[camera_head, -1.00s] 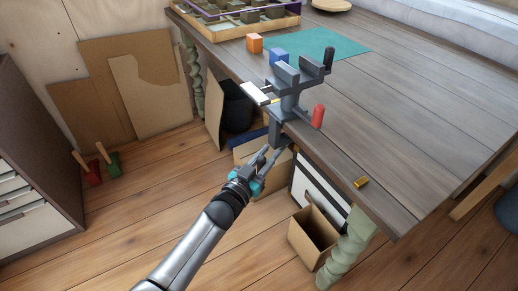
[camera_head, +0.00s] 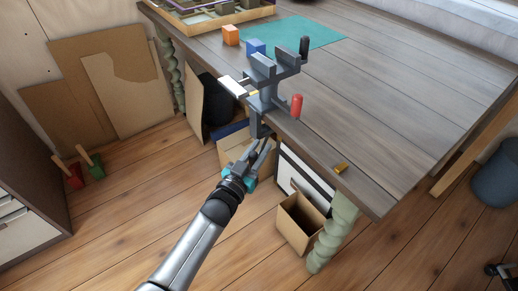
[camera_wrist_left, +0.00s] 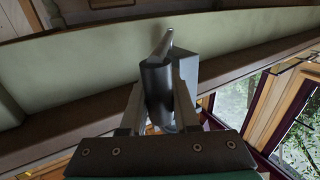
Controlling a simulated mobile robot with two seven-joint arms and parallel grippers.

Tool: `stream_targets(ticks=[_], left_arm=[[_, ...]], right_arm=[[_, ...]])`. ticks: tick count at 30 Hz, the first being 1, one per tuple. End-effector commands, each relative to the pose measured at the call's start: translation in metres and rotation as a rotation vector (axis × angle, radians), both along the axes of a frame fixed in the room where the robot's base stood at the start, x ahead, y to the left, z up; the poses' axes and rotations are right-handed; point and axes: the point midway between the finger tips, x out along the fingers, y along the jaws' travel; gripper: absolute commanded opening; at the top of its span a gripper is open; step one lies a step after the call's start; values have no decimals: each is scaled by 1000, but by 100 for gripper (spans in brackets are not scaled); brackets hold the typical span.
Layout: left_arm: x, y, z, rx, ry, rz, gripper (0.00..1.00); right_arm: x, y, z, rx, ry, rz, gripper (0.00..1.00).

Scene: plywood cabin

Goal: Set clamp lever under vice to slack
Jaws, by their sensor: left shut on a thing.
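The grey vice (camera_head: 266,97) is clamped to the table's near left edge, with its bracket (camera_head: 257,128) reaching below the tabletop. My left gripper (camera_head: 263,148) is under that bracket, coming up from below. In the left wrist view its fingers (camera_wrist_left: 160,98) are shut on a dark cylindrical part (camera_wrist_left: 157,88), which I take for the clamp lever, with a thin rod end (camera_wrist_left: 166,42) beyond it. The fingers hide much of this part, and its angle is hard to tell in the head view. My right gripper is not in view.
An open carton (camera_head: 300,224) and a table leg (camera_head: 333,236) stand right of my forearm.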

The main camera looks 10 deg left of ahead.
Motion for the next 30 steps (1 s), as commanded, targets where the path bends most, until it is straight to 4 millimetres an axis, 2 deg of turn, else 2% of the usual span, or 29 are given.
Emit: stream_targets(ticks=[19, 20, 27, 30], left_arm=[[0, 0, 1, 0, 0, 0, 0], [1, 0, 1, 0, 0, 0, 33], [0, 0, 1, 0, -1, 1, 60], [0, 0, 0, 0, 0, 1, 60]], right_arm=[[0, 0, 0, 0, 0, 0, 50], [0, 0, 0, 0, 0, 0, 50], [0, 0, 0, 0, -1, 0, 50], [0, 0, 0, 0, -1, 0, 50]])
